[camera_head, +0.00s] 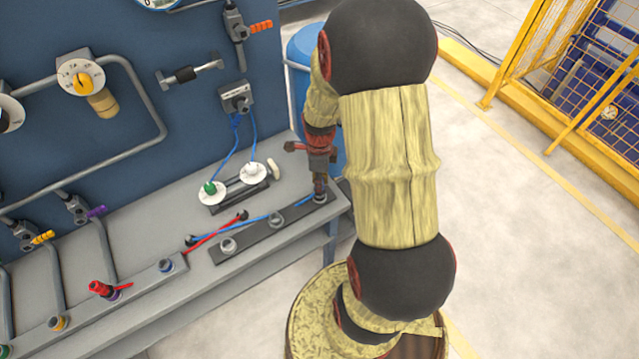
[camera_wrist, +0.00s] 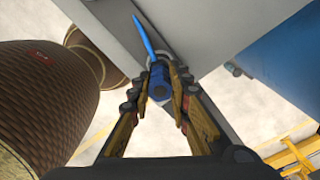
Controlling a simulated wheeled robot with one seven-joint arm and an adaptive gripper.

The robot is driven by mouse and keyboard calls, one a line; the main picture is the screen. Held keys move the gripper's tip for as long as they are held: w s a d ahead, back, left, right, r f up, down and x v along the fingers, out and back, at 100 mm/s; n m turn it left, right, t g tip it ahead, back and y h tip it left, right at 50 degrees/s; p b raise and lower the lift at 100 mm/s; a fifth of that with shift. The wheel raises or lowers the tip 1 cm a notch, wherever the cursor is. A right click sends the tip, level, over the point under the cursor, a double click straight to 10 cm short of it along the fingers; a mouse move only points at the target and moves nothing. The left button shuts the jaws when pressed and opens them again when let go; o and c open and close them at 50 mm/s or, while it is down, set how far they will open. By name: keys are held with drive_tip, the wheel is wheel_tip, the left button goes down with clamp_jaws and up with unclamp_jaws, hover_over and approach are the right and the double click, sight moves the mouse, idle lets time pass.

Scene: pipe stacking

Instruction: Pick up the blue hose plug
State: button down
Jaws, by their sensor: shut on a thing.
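The blue hose plug (camera_wrist: 160,80) sits between the fingertips of my gripper (camera_wrist: 163,86) in the wrist view, which are shut on it. A blue hose (camera_wrist: 144,36) runs from it toward the top of that view. In the head view my gripper (camera_head: 320,188) points down at the right end of a dark socket rail (camera_head: 250,240) on the grey bench. The plug is mostly hidden by the gripper there. I cannot tell whether it touches the rail's end socket.
A red hose (camera_head: 215,232) crosses near the blue hose's left end. Two white round fittings (camera_head: 252,173) with blue hoses stand behind the rail. A blue panel (camera_head: 120,120) with gauges and pipes rises behind. A blue barrel (camera_head: 300,60) and yellow fence (camera_head: 575,60) stand beyond.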

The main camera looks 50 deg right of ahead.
drive_tip(key=r, duration=0.2)
drive_tip(key=r+p, duration=0.1)
drive_tip(key=shift+a+r, duration=0.25)
drive_tip(key=shift+r, duration=0.15)
drive_tip(key=s+a+r+p, duration=0.1)
drive_tip(key=s+a+r, duration=0.1)
drive_tip(key=a+r, duration=0.2)
drive_tip(key=s+a+r+p, duration=0.2)
drive_tip(key=s+a+r, duration=0.1)
drive_tip(key=a, duration=0.5)
drive_tip(key=shift+s+a+r, duration=0.15)
drive_tip(key=shift+s+r, duration=0.1)
drive_tip(key=shift+r, duration=0.65)
wheel_tip(320, 180, up, 8)
drive_tip(key=p, duration=0.6)
drive_tip(key=shift+p, duration=0.4)
